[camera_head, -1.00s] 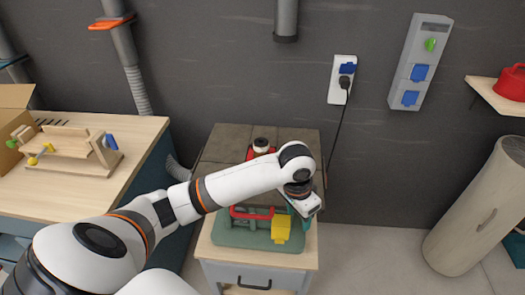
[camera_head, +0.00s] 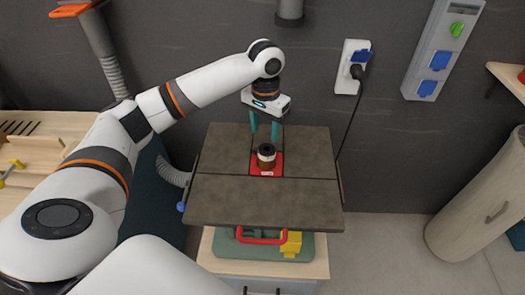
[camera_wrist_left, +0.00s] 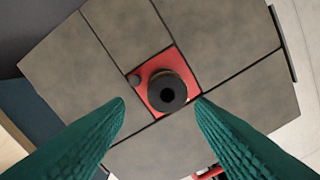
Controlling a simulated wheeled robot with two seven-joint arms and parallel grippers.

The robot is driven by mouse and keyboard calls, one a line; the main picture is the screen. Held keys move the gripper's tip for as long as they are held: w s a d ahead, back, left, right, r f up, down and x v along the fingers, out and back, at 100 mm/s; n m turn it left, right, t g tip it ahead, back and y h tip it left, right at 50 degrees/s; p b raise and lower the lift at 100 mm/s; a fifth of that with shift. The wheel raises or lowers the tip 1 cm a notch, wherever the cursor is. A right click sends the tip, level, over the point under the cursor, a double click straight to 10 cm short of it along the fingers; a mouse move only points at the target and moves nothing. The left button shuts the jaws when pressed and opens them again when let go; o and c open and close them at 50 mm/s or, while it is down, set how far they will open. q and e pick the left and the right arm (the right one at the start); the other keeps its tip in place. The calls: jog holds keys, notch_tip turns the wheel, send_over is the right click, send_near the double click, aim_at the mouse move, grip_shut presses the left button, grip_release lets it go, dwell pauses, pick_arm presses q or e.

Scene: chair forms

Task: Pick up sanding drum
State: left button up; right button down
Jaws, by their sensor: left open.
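The sanding drum (camera_head: 266,156) is a short dark cylinder with a brown side and a hole in its top. It stands upright on a red plate (camera_head: 268,171) in the middle of the grey machine table. My left gripper (camera_head: 264,136) is open and empty above and just behind the drum, its two teal fingers pointing down. In the left wrist view the drum (camera_wrist_left: 167,91) shows beyond the spread fingertips (camera_wrist_left: 160,100), with clear space between them and it. My right gripper is not in view.
The grey table (camera_head: 265,205) sits on a wooden-topped cabinet with a red handle (camera_head: 262,239) and yellow block (camera_head: 291,244) below its front edge. A black cable (camera_head: 354,115) hangs at the right. A workbench is at the left.

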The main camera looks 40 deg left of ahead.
aim_at(266, 149)
pick_arm(q)
jog(key=shift+s+d+f, duration=0.25)
jog(key=shift+d+f, duration=0.1)
jog(key=shift+f, duration=0.25)
jog(key=shift+s+d+f, duration=0.2)
jog(key=shift+d+f, duration=0.1)
jog(key=shift+f, duration=0.3)
jog(key=shift+f+p, duration=0.3)
jog(key=shift+f, duration=0.05)
jog(key=f, duration=0.3)
jog(key=f+p, duration=0.1)
jog(key=f, duration=0.3)
jog(key=shift+w+a, duration=0.15)
jog(key=shift+a, duration=0.05)
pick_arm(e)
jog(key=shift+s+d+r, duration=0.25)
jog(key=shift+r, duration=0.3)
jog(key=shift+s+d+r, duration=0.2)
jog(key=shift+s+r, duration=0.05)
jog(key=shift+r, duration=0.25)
pick_arm(q)
jog(key=shift+c, duration=0.5)
jog(key=c, duration=0.6)
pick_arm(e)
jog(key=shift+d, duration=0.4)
